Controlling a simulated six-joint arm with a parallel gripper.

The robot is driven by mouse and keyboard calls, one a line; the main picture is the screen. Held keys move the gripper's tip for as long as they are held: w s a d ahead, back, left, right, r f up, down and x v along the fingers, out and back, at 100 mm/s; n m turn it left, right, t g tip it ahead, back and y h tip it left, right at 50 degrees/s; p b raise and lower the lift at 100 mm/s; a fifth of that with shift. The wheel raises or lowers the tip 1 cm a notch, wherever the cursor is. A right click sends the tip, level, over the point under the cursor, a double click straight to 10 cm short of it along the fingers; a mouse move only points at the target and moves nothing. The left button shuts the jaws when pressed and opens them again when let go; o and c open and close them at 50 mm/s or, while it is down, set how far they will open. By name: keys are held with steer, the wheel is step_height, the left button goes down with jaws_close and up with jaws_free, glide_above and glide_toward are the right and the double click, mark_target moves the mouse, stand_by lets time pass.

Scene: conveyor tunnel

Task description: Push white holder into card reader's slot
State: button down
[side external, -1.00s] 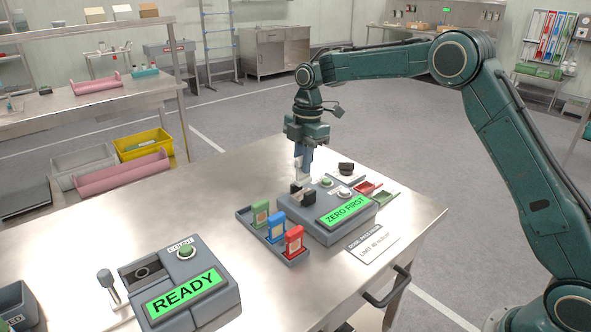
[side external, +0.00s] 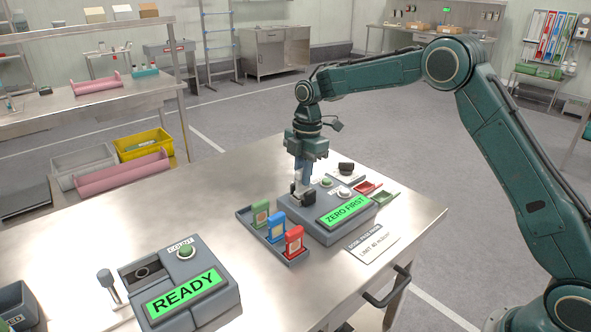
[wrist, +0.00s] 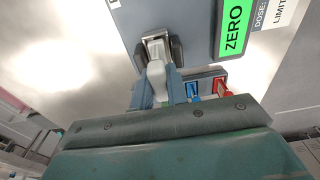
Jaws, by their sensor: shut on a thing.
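The card reader (side external: 325,218) is a grey box with a green "ZERO FIRST" screen (side external: 343,211); it also shows in the wrist view (wrist: 195,25). Its dark slot block (side external: 297,199) stands on the left of its top. My gripper (side external: 302,182) is shut on the white holder (wrist: 155,65) and is upright over the slot block. In the wrist view the holder's far end lies between the dark slot walls (wrist: 176,48). How deep it sits cannot be told.
A grey tray with green, blue and red holders (side external: 276,232) stands close to the reader's left. A second device reading "READY" (side external: 185,292) is at front left. Bare table lies between.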

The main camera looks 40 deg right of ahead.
steer(key=shift+f, duration=0.7)
steer(key=c, duration=1.3)
jaws_free()
steer(key=shift+d+r, duration=0.2)
steer(key=shift+r, duration=1.8)
steer(key=shift+d+r, duration=0.15)
steer(key=shift+r, duration=1.85)
steer(key=shift+d+r, duration=0.2)
steer(key=shift+r, duration=1.8)
